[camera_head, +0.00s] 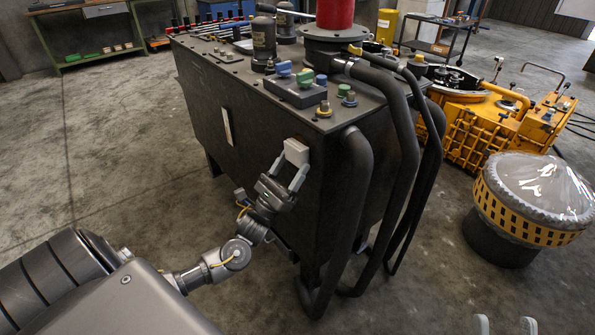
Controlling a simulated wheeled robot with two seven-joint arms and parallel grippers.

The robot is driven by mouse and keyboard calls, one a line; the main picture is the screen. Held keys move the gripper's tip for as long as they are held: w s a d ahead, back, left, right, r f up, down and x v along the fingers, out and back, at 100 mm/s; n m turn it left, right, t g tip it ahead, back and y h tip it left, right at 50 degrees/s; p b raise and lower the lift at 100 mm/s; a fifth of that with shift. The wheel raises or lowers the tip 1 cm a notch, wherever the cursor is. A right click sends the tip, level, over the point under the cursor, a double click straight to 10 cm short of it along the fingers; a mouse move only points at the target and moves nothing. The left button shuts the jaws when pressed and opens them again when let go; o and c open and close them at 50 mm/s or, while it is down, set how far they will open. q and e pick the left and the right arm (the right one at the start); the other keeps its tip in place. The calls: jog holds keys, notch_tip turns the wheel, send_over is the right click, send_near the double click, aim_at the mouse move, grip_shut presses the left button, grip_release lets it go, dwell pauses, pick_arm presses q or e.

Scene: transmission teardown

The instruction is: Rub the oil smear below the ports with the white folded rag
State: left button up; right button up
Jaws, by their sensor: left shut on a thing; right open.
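The white folded rag (297,151) is held against or very close to the front face of the dark tank (250,110), near its right end. My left gripper (291,168) is shut on the rag, its fingers pointing up. I cannot tell whether the rag touches the face. Blue and green capped fittings (305,77) stand on the tank top above the rag; I cannot tell whether these are the ports. I cannot make out the oil smear on the dark face; the rag and gripper cover part of it. My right gripper (505,325) shows only its fingertips at the bottom edge, open and empty.
Thick black hoses (352,200) run down the tank's right corner, right of the rag. A plastic-covered drum (530,205) with a yellow band stands at the right. Yellow machinery (480,125) is behind it. The floor at left is clear.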

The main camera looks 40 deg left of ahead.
pick_arm(q)
jog(key=shift+w+a+r+p, duration=0.35)
jog(key=shift+a+r+p, duration=0.25)
jog(key=shift+p, duration=0.4)
jog(key=shift+s+d+f, duration=0.2)
jog(key=shift+d+f, duration=0.05)
jog(key=shift+d, duration=0.4)
jog(key=shift+d+p, duration=0.1)
jog(key=shift+p, duration=0.2)
jog(key=shift+s+d+r+p, duration=0.1)
jog(key=shift+s+d+p, duration=0.2)
jog(key=shift+d+p, duration=0.5)
jog(key=shift+s+d, duration=0.25)
jog(key=shift+d, duration=0.6)
jog(key=shift+p, duration=0.45)
jog(key=shift+s, duration=0.1)
